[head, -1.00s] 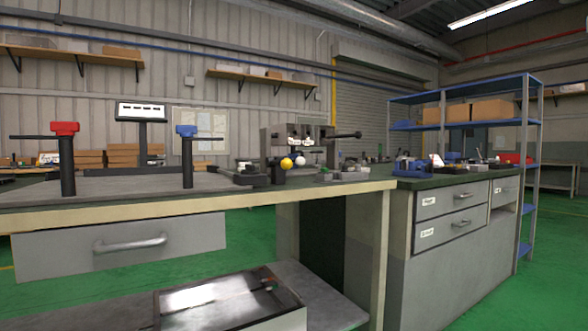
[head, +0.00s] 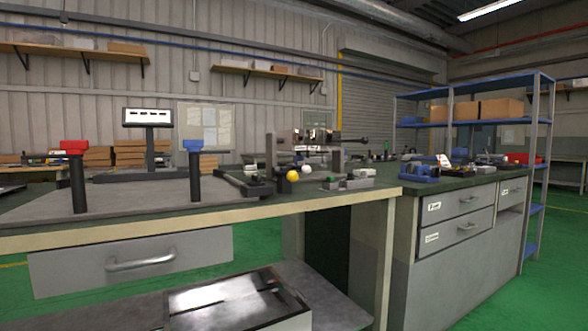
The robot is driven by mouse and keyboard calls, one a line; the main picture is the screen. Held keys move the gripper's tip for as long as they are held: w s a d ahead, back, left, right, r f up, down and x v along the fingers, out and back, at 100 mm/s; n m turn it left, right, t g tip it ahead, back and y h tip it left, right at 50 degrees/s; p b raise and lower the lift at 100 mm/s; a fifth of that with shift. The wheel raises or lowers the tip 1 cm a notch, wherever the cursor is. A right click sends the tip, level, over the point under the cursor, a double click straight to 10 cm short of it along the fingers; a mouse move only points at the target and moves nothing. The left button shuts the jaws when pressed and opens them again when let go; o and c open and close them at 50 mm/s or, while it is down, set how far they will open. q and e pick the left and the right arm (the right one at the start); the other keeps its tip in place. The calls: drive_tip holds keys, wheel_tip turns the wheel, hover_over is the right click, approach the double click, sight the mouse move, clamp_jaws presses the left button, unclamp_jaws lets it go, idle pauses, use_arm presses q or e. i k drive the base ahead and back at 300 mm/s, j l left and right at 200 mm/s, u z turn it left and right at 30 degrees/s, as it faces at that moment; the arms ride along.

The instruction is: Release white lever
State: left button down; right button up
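The white ball-shaped knob (head: 307,169), which looks like the end of the white lever, shows small at the front of the machine (head: 325,158) on the bench. A yellow ball knob (head: 292,176) sits just left of it and slightly lower. The shafts of both knobs are too small to make out. A dark rod with a black end (head: 352,140) sticks out to the right at the top of the machine. Neither of my grippers is in the head view.
The bench (head: 130,198) carries a red-topped post (head: 76,180), a blue-topped post (head: 194,176) and a display on a stand (head: 150,118). A drawer cabinet (head: 465,212) stands right of it. An open tray (head: 235,302) lies below. Green floor is clear at right.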

sight(306, 169)
drive_tip(key=z, duration=1.7)
drive_tip(key=k+j, duration=0.2)
drive_tip(key=j, duration=0.15)
drive_tip(key=k+j, duration=0.2)
drive_tip(key=j, duration=0.2)
drive_tip(key=k+j, duration=0.2)
drive_tip(key=j, duration=0.15)
drive_tip(key=k+j, duration=0.2)
drive_tip(key=j, duration=0.2)
